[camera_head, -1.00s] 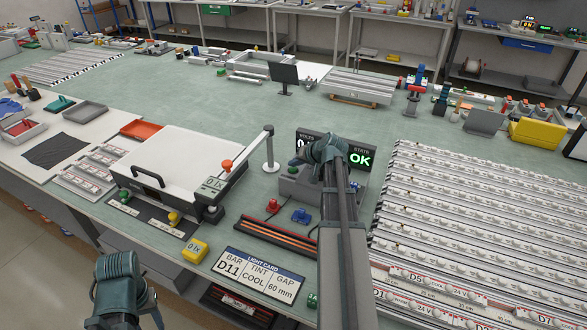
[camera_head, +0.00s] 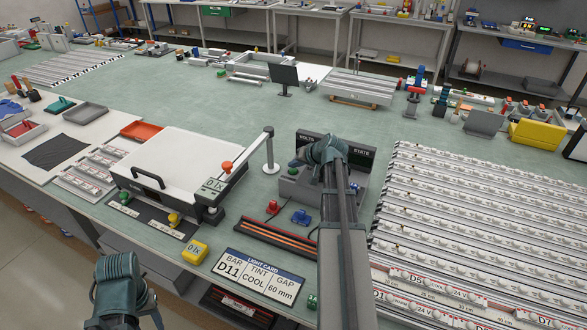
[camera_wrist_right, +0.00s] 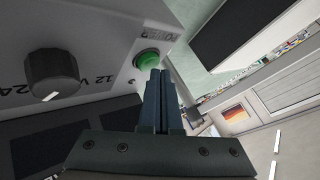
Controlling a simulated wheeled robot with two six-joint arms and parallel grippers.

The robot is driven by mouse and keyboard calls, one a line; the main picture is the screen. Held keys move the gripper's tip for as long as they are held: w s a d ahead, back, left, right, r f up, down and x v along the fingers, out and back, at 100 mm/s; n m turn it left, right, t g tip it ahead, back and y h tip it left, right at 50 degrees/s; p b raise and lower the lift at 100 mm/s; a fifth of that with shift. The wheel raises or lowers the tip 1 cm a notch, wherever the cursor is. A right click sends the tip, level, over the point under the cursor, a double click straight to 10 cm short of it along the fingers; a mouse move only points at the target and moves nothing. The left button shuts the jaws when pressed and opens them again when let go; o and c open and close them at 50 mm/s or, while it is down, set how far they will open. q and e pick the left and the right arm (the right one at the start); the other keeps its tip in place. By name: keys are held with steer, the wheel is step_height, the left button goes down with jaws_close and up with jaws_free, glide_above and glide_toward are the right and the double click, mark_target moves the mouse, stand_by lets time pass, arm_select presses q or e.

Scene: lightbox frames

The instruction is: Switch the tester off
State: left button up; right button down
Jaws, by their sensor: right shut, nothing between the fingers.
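The tester (camera_head: 362,165) stands mid-table in the head view, partly behind my right arm. Its VOLTS and STATE panel is dark. In the right wrist view, the tester's grey front (camera_wrist_right: 100,30) shows a black knob (camera_wrist_right: 52,72) by 12 V and 24 marks, and a green button (camera_wrist_right: 148,59). My right gripper (camera_wrist_right: 159,75) is shut and empty, its tips right at the button's lower edge; I cannot tell whether they touch. In the head view the right gripper (camera_head: 312,154) is over the tester. My left gripper (camera_head: 120,275) is low at left, its fingers not clear.
A light card (camera_head: 258,276) stands at the front edge. A white-lidded box (camera_head: 180,160) with a handle is left of the tester. Racks of bars (camera_head: 470,230) fill the right side. Small red (camera_head: 272,206) and blue (camera_head: 301,216) parts lie before the tester.

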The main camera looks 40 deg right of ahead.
mark_target(295, 171)
step_height(295, 171, up, 6)
steer(key=p, duration=0.6)
stand_by(0.4)
